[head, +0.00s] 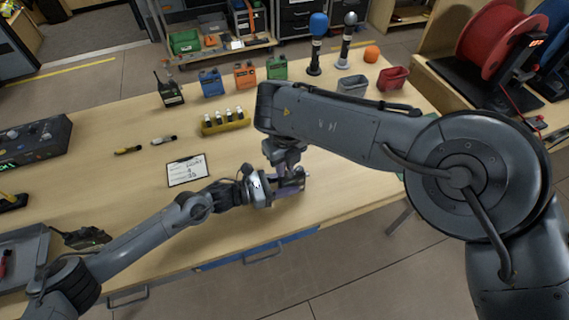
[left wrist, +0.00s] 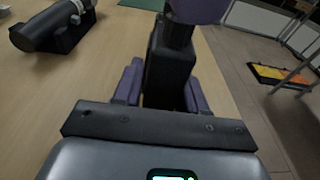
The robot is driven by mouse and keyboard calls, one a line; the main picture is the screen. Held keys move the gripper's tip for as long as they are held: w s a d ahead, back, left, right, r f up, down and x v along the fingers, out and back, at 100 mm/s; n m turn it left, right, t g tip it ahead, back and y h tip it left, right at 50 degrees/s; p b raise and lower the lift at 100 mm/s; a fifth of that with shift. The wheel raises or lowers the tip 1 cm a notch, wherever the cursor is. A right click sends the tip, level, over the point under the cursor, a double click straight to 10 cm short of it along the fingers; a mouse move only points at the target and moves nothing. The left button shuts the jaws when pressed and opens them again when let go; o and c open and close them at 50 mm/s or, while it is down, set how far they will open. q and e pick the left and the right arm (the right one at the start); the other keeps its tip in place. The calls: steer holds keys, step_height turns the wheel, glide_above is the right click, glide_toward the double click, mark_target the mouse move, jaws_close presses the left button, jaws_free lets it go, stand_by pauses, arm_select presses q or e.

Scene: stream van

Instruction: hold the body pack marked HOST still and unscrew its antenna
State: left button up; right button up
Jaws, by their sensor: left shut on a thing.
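My left gripper (head: 290,183) is over the front part of the table. In the left wrist view its purple fingers (left wrist: 163,88) are shut on a black body pack (left wrist: 168,72), one on each side. The pack is mostly hidden in the head view, and no HOST marking can be read. A dark stub, perhaps the antenna base (left wrist: 178,32), rises from the pack's far end. A purple part, likely of my right gripper (left wrist: 197,9), covers the rest. My right gripper (head: 285,158) hangs right above the left one in the head view; its fingers are hidden there.
A white card (head: 187,170) lies left of the grippers. A yellow battery holder (head: 226,122) stands behind. A black radio (head: 169,92) and blue, orange and green packs line the back. A black cylinder in a cradle (left wrist: 55,28) shows in the left wrist view. The table's front edge is close.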

steer(key=shift+o, duration=0.5)
steer(key=m, duration=0.4)
steer(key=m, duration=0.3)
steer(key=shift+m, duration=0.4)
steer(key=m, duration=0.4)
